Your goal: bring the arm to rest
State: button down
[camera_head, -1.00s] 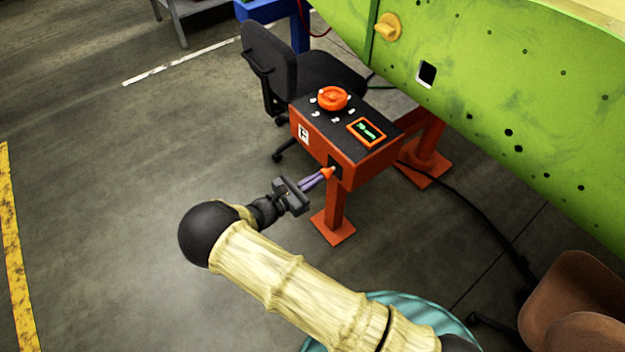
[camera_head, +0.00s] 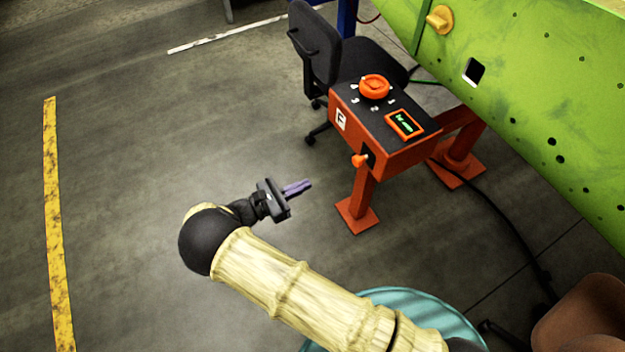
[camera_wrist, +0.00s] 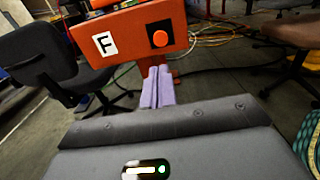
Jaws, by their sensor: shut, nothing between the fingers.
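My gripper (camera_head: 304,187) has purple fingers and is shut with nothing between them. In the head view it hangs in the air, to the left of and below the orange control box (camera_head: 385,148), clear of it. My fingers also show in the wrist view (camera_wrist: 157,88), in front of the box (camera_wrist: 130,35). The box has an orange lever (camera_head: 360,160) on its near face, which shows as a round orange knob (camera_wrist: 160,39) in the wrist view. A gap of floor lies between fingertips and lever in the head view.
A red dial (camera_head: 374,87) and a lit display (camera_head: 405,123) are on the box top. A black chair (camera_head: 318,45) stands behind it. The green wing panel (camera_head: 540,80) fills the upper right. A brown seat (camera_head: 585,318) is at lower right. Floor at left is free.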

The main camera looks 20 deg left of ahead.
jog(key=shift+w, duration=0.2)
jog(key=w+d+r+m+g+y, duration=0.1)
jog(key=w+d+r+m+g, duration=0.2)
jog(key=d+m+g, duration=0.55)
jog(key=w+d+r+m+g, duration=0.25)
jog(key=d+m+g, duration=0.2)
jog(key=d, duration=0.75)
jog(key=s+d+r+m+t+y, duration=0.1)
jog(key=s+d+r+m+y, duration=0.35)
jog(key=d+r+m, duration=0.35)
jog(key=s+d+r+m+y, duration=0.45)
jog(key=d+m, duration=0.35)
jog(key=d, duration=0.2)
jog(key=w+p+v, duration=0.3)
jog(key=p+v, duration=1)
jog(key=w+d+r+p+v, duration=0.1)
jog(key=w+p+v, duration=0.2)
jog(key=p+v, duration=1)
jog(key=shift+d+r+y+p, duration=0.3)
jog(key=shift+r, duration=0.3)
